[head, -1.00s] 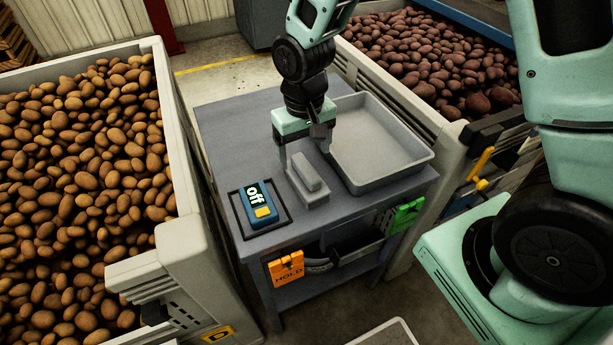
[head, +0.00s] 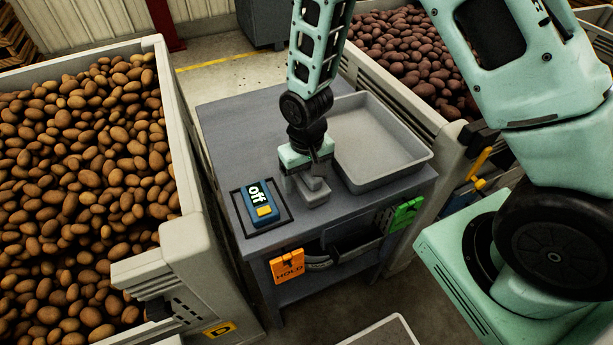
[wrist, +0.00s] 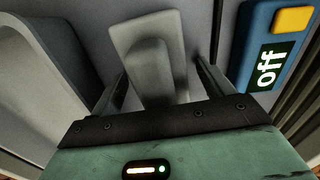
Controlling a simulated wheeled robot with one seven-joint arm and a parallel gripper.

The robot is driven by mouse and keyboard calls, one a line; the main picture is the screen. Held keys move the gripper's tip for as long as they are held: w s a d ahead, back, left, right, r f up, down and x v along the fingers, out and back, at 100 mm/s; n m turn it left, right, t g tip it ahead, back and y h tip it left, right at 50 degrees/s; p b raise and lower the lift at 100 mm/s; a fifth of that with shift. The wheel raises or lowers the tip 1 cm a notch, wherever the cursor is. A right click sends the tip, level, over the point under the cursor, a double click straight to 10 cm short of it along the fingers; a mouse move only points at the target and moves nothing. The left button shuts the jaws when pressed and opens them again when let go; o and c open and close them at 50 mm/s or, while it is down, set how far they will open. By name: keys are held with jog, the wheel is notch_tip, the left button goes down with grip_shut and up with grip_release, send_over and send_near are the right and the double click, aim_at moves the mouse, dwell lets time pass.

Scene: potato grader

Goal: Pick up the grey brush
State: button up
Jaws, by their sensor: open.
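The grey brush (head: 315,197), a flat block with a raised grip along its top, lies on the grey table (head: 232,125) between the blue "off" device and the grey tray. My gripper (head: 303,184) is low over it, pointing down, and hides its far part in the head view. In the wrist view the brush (wrist: 150,62) shows between my two open fingers (wrist: 160,76), one on each side of its raised grip. I cannot tell whether either finger touches it.
The blue "off" device (head: 260,203) lies close to the left of the brush. The empty grey tray (head: 425,162) stands close on the right. Potato crates (head: 165,120) flank the table. Orange (head: 287,266) and green (head: 400,214) tags hang at its front.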

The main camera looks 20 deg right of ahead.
jog(key=c, duration=1.2)
jog(key=shift+o, duration=0.2)
jog(key=shift+r, duration=0.1)
notch_tip(320, 180, up, 10)
jog(key=shift+f+b, duration=0.1)
jog(key=shift+b, duration=0.35)
jog(key=shift+o, duration=1)
